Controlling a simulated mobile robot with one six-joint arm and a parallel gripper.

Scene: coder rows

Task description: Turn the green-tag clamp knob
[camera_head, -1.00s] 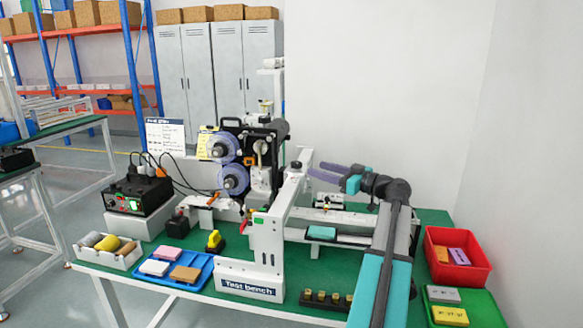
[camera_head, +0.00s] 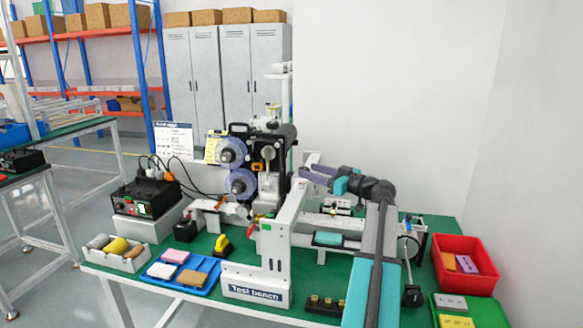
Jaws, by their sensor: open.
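A small green tag (camera_head: 266,227) shows on the front face of the white upright frame of the test bench (camera_head: 258,290). A small red handle or knob (camera_head: 252,228) sticks out just left of it. Which part is the clamp knob is too small to tell. My gripper (camera_head: 312,173), with purple fingers, is behind and to the right of the upright frame's top, pointing left. It is above the white rails and well apart from the green tag. The fingers look empty. The frame's top hides part of the fingertip area.
A black label machine with purple reels (camera_head: 233,150) stands behind the frame. A blue tray (camera_head: 183,290), a yellow-handled tool (camera_head: 223,246) and a black power unit (camera_head: 145,198) are to the left. A red bin (camera_head: 465,282) is at the right. The upright frame stands between gripper and tag.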

